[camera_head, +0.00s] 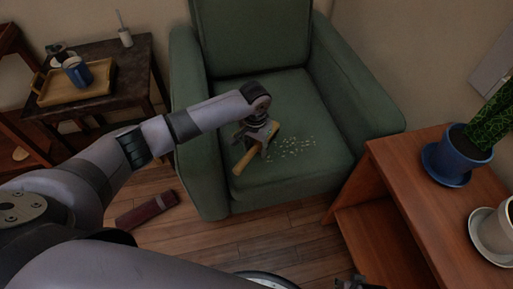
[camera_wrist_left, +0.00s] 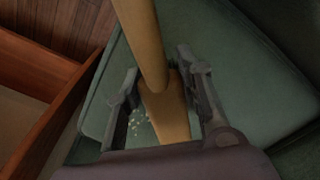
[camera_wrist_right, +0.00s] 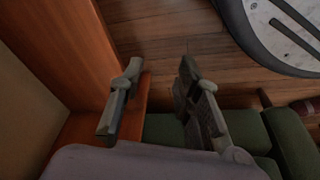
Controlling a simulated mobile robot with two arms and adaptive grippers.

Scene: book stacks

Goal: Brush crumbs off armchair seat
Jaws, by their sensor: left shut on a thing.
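The green armchair (camera_head: 255,95) stands in the middle of the head view. Pale crumbs (camera_head: 292,147) lie scattered on its seat (camera_head: 290,100), and some show in the left wrist view (camera_wrist_left: 138,122). My left gripper (camera_head: 259,140) is over the front left part of the seat, left of the crumbs. It is shut on a yellow-brown brush (camera_head: 244,163), which also runs between the fingers in the left wrist view (camera_wrist_left: 142,35). I cannot tell whether the brush touches the seat. My right gripper (camera_wrist_right: 161,62) is open and empty, low beside the wooden shelf.
A wooden shelf unit (camera_head: 400,190) stands right of the chair, holding a blue plant pot (camera_head: 450,160) and a white cup (camera_head: 495,228). At left, a dark side table (camera_head: 125,75) bears a tray (camera_head: 75,93) with a blue mug (camera_head: 77,71). A dark red object (camera_head: 147,209) lies on the floor.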

